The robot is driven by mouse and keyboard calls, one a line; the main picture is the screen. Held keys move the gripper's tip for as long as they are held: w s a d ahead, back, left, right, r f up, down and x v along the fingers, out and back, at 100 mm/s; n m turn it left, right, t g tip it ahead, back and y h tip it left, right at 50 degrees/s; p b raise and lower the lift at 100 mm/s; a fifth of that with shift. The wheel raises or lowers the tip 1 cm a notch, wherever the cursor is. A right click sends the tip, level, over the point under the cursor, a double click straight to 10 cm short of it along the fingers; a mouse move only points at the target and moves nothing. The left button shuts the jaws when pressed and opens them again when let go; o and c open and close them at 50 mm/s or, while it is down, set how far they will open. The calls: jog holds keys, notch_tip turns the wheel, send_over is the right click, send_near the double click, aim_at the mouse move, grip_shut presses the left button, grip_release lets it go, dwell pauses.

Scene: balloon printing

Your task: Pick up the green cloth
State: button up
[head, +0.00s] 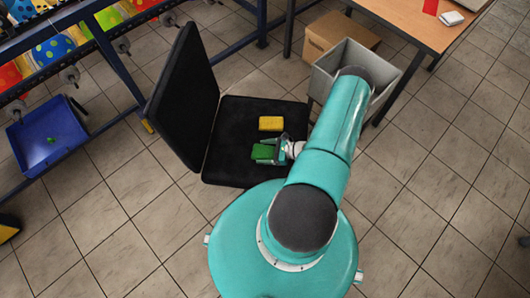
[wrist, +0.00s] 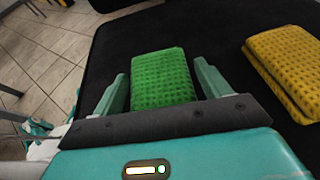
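The green cloth (head: 263,152) is a folded, waffle-textured pad on the black seat of a chair (head: 228,167). In the wrist view the green cloth (wrist: 162,78) lies between the two fingers of my gripper (wrist: 162,82). The fingers stand apart, with a gap visible on each side of the cloth. In the head view my gripper (head: 270,150) is low over the seat at the cloth. A yellow cloth (head: 271,123) lies apart from it, farther back on the seat; in the wrist view the yellow cloth (wrist: 290,65) is to the right.
The chair's upright black backrest (head: 185,95) stands left of the seat. A grey bin (head: 345,55), a cardboard box (head: 338,33) and a wooden table (head: 425,25) are behind. A blue tray (head: 48,138) and a balloon rack are left. Tiled floor is clear at right.

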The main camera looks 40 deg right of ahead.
jog(key=c, duration=0.7)
jog(key=shift+o, duration=0.2)
jog(key=shift+r, duration=0.15)
